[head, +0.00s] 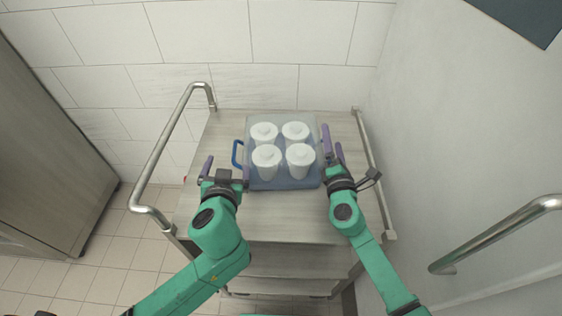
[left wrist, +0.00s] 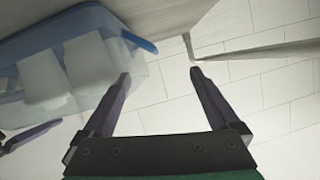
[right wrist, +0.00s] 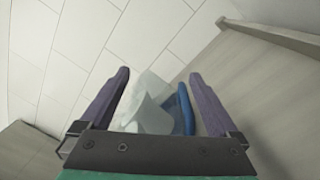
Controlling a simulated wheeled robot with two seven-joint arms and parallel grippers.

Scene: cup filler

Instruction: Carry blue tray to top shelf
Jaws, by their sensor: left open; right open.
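The translucent blue tray (head: 256,184) sits on the top surface of a cart and holds several white lidded cups (head: 267,158). A blue handle (head: 236,153) sticks out on its left side. My left gripper (head: 226,168) is open and empty at the tray's front left, near that handle. In the left wrist view the tray (left wrist: 140,42) lies to the left of the fingers. My right gripper (head: 333,147) is open at the tray's right side. In the right wrist view a blue handle (right wrist: 183,108) appears between its fingers, near the right one; I cannot tell whether they touch.
The cart's top (head: 290,218) has bare room in front of the tray. Metal rails stand at the cart's left (head: 165,145) and right (head: 372,165). A tiled wall is behind, a plain wall to the right, and a steel cabinet (head: 50,130) to the left.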

